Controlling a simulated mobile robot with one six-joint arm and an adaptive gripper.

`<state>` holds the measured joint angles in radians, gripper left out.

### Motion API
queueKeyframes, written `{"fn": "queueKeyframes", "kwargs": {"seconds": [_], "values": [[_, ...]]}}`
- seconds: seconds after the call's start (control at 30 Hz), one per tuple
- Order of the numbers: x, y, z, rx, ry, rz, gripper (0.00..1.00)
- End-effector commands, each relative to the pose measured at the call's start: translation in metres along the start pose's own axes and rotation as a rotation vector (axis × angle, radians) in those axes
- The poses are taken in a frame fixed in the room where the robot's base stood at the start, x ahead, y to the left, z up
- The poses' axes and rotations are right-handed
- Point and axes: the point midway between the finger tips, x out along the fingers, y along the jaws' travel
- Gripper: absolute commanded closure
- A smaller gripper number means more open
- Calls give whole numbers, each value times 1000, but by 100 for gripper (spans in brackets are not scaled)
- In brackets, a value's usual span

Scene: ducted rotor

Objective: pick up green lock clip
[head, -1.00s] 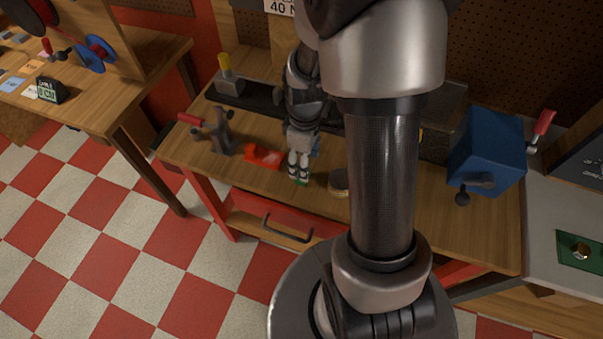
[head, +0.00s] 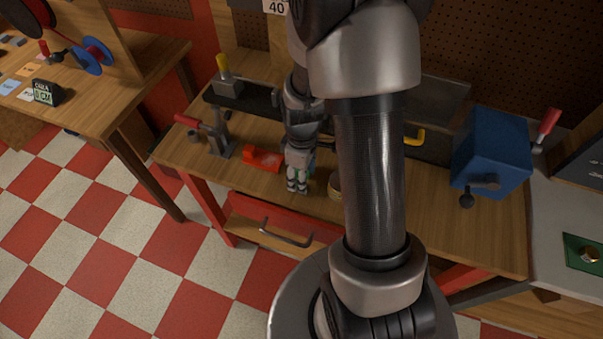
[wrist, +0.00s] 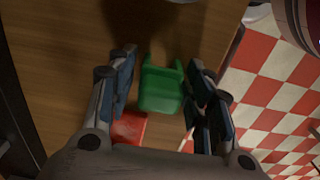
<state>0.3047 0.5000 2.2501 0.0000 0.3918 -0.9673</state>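The green lock clip (wrist: 161,88) lies between the two fingers of my gripper (wrist: 160,62) in the wrist view, over the wooden bench. Narrow gaps show between the clip and the blue-padded fingers, so my gripper looks open around it. In the head view my gripper (head: 297,185) points down at the bench top near its front edge. There the clip is mostly hidden by the fingers.
A red-orange holder (head: 262,158) lies just left of my gripper, and a round tan object (head: 335,186) is close on its right. A grey clamp with a red handle (head: 216,138) stands further left. A blue box (head: 490,152) stands at the right.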

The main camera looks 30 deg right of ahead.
Motion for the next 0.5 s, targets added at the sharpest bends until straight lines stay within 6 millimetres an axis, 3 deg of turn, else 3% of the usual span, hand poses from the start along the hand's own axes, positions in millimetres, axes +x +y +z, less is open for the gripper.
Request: {"fn": "queueKeyframes", "kwargs": {"seconds": [0.5], "values": [[0,0,0,0,0,0,91]]}}
